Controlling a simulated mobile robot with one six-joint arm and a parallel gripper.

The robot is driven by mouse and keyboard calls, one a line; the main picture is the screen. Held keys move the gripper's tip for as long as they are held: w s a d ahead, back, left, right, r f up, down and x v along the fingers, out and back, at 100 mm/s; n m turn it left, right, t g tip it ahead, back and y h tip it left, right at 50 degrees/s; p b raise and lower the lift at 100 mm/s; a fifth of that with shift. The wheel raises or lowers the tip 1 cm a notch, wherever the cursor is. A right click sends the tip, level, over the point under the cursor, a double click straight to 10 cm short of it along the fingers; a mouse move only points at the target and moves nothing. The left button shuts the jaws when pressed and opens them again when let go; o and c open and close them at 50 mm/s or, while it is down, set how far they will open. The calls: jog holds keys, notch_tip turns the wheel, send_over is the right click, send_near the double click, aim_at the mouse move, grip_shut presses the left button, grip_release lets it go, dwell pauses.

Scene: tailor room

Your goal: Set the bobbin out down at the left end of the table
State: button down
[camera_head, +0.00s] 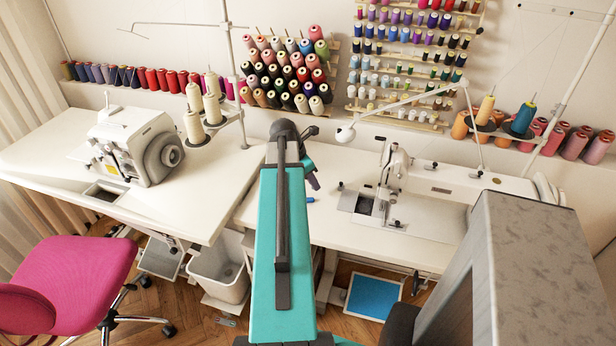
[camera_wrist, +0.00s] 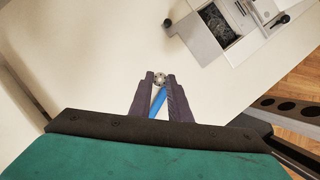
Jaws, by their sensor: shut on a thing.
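In the head view my gripper (camera_head: 314,182) shows only in part behind my arm, over the left part of the right-hand white table (camera_head: 335,228), and the bobbin cannot be made out there. The table's pale top (camera_wrist: 90,55) fills much of the wrist view. The height of the bobbin above it is hard to judge.
A sewing machine (camera_head: 440,180) stands to the right. A second table with a serger (camera_head: 135,145) is at left. Bare tabletop lies left of my arm.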

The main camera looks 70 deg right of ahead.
jog(key=p, duration=0.1)
send_over(308, 186)
jog(key=shift+d+f, duration=0.1)
jog(key=shift+f, duration=0.2)
jog(key=shift+f, duration=0.15)
dwell(0.3)
jog(key=shift+f+p, duration=0.7)
jog(key=shift+f, duration=0.9)
jog(key=shift+f, duration=0.1)
jog(key=c, duration=1.7)
grip_release()
jog(key=shift+o, duration=0.2)
jog(key=b+v, duration=0.1)
jog(key=v, duration=1.1)
jog(key=shift+b, duration=0.4)
